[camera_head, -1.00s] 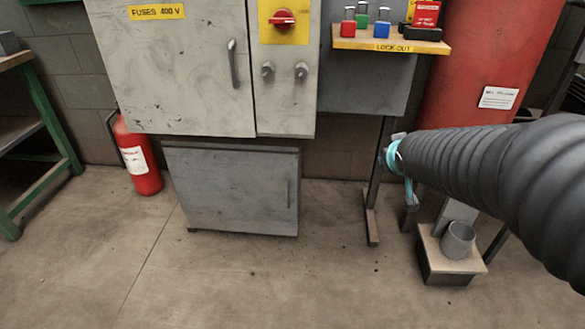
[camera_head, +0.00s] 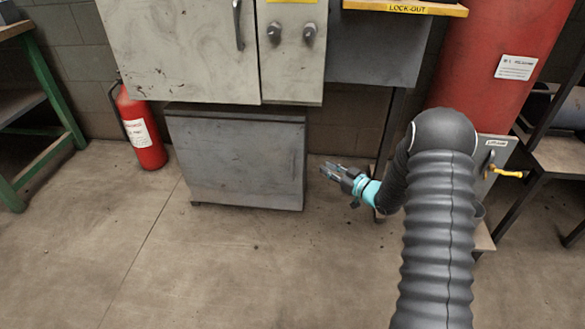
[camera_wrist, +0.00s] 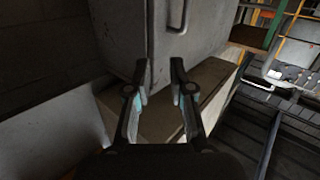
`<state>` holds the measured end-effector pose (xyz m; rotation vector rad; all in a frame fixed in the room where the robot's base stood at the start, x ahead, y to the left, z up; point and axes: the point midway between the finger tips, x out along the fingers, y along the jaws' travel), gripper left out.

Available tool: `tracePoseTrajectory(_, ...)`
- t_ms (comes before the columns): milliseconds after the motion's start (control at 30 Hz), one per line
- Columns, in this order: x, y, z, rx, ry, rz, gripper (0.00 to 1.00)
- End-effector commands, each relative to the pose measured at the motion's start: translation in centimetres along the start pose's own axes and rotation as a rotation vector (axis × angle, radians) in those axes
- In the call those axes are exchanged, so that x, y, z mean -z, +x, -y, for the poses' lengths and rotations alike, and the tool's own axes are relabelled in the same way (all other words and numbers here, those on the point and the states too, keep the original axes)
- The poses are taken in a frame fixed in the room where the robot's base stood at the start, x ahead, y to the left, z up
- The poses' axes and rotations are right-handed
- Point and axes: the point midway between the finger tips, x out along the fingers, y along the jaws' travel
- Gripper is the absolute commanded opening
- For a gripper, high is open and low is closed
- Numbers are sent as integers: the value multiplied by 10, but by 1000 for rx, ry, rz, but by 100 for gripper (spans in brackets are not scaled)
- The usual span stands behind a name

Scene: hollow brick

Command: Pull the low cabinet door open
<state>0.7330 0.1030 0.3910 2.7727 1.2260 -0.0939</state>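The low cabinet (camera_head: 240,165) is a grey box under the upper cabinet, and its door looks shut. Its slim vertical handle (camera_head: 292,165) is near the door's right edge. My gripper (camera_head: 322,171) is just right of the cabinet at about handle height, pointing left, apart from the handle. In the wrist view a grey cabinet front (camera_wrist: 120,40) shows beyond the fingers, with a dark bar handle (camera_wrist: 182,28) at the top centre. My gripper (camera_wrist: 160,72) is open there, with nothing between its fingers.
A red extinguisher (camera_head: 139,130) stands left of the cabinet. The upper grey cabinet (camera_head: 185,55) overhangs it. A red tank (camera_head: 490,70) and a small stand are at right. A green-legged bench (camera_head: 55,85) is at far left. The floor in front is clear.

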Motion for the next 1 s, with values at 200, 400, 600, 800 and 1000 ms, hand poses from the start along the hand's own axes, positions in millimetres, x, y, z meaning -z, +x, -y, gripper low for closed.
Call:
tracePoseTrajectory(200, -37, 0, 23, 98, 59, -88, 22)
tracePoseTrajectory(400, -41, 9, 29, 119, 69, -107, 22)
tracePoseTrajectory(600, -37, 40, 33, 120, 67, -106, 22)
tracePoseTrajectory(800, -33, 77, 37, 118, 67, -106, 22)
tracePoseTrajectory(1000, -30, 110, 40, 117, 68, -105, 22)
